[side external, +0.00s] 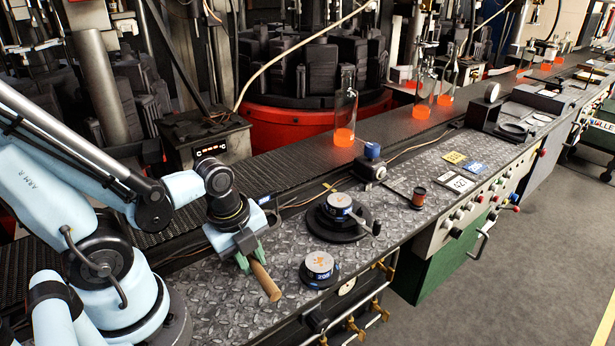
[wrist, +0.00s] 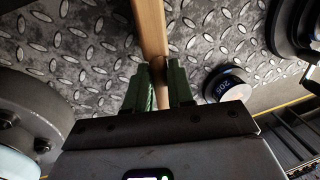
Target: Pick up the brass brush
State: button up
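The brass brush shows as a pale wooden handle (side external: 266,281) low over the front left of the diamond-plate bench in the side view. In the wrist view the handle (wrist: 150,28) runs from the top edge down between my fingers. My gripper (side external: 250,259) points down at the bench, its green fingers on either side of the handle. In the wrist view my gripper (wrist: 160,75) shows no clear gap between fingers and wood, so it looks shut on the handle. I cannot make out the bristles, nor whether the brush touches the bench.
A round weight (side external: 319,266) sits to the right of the brush, also in the wrist view (wrist: 227,86). Behind it a second weight (side external: 339,205) stands on a dark round base. A dark conveyor (side external: 300,165) with bottles runs behind. The bench's front edge is close.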

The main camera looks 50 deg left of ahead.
aim_at(250, 259)
grip_shut()
jog(key=shift+r, duration=0.2)
notch_tip(250, 259, up, 10)
jog(key=shift+f, duration=0.2)
dwell(0.7)
